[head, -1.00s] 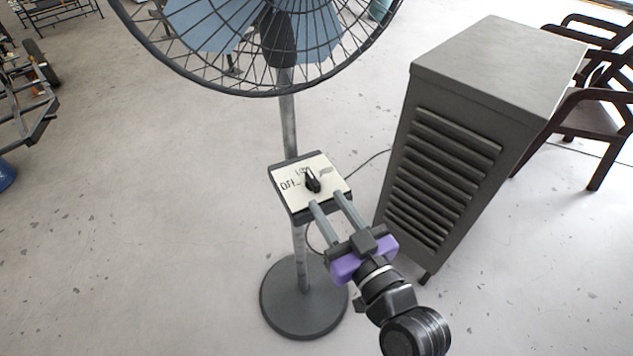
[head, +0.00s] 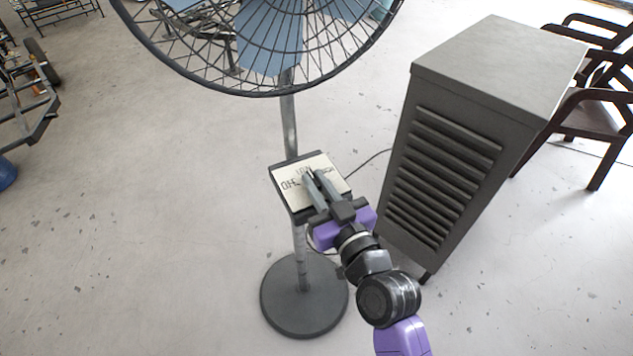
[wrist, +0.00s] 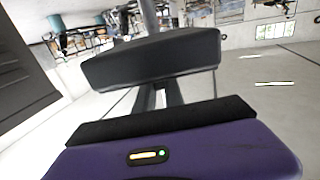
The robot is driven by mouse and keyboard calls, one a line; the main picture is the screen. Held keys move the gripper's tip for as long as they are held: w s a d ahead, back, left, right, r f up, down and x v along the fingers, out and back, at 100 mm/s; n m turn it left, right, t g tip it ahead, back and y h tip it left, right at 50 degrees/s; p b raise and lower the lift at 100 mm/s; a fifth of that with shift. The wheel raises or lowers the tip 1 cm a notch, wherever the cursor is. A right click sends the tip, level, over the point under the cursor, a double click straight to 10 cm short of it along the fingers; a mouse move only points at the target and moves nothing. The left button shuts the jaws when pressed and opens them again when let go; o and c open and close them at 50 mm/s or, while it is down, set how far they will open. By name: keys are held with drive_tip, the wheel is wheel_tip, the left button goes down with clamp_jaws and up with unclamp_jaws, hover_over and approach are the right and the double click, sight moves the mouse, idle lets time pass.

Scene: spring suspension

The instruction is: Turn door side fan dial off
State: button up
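The floor fan's control box (head: 290,178) has a pale face with a printed OFF mark on its left side and more lettering at the top and right. Its black dial is mostly hidden behind my fingers in the head view. My gripper (head: 314,177) reaches over the face from the lower right, with its fingertips at the dial. The fingers are close together with a narrow gap; whether they press on the dial cannot be seen. In the wrist view my fingers (wrist: 160,95) run up to the dark box (wrist: 150,60), and the dial is hidden.
The caged fan head (head: 265,45) stands above the box on a thin pole (head: 289,125), with a round base (head: 303,300) below. A grey louvered cabinet (head: 460,150) stands close on the right, with brown chairs (head: 600,95) behind it.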

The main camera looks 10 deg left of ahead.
drive_tip(key=shift+f+b, duration=0.25)
drive_tip(key=shift+b, duration=0.65)
clamp_jaws()
drive_tip(key=shift+w+d+f+n+g+y+b, duration=0.1)
drive_tip(key=shift+n+g+y+b, duration=0.4)
drive_tip(key=shift+b, duration=0.7)
drive_tip(key=shift+y+b, duration=0.4)
drive_tip(key=shift+b, duration=0.4)
drive_tip(key=n+g+y+b, duration=0.1)
drive_tip(key=b, duration=0.2)
drive_tip(key=n+g+y+b, duration=0.1)
drive_tip(key=n+g+b, duration=0.1)
drive_tip(key=shift+w+d+y+b, duration=0.2)
drive_tip(key=shift+y+b, duration=0.2)
drive_tip(key=n+g+y+b, duration=0.1)
drive_tip(key=g, duration=0.1)
drive_tip(key=n+g+y+b, duration=0.1)
drive_tip(key=g+b, duration=0.1)
drive_tip(key=n+g+y+b, duration=0.1)
drive_tip(key=n+g+b, duration=0.1)
drive_tip(key=shift+w+d, duration=0.15)
drive_tip(key=shift+w, duration=0.1)
drive_tip(key=n+g+b, duration=0.1)
drive_tip(key=g, duration=0.1)
drive_tip(key=n+g+b, duration=0.2)
drive_tip(key=g+b, duration=0.1)
drive_tip(key=shift+w+r+n+g+y, duration=0.15)
drive_tip(key=shift+r+n+g+y, duration=0.15)
drive_tip(key=shift+n+y, duration=0.1)
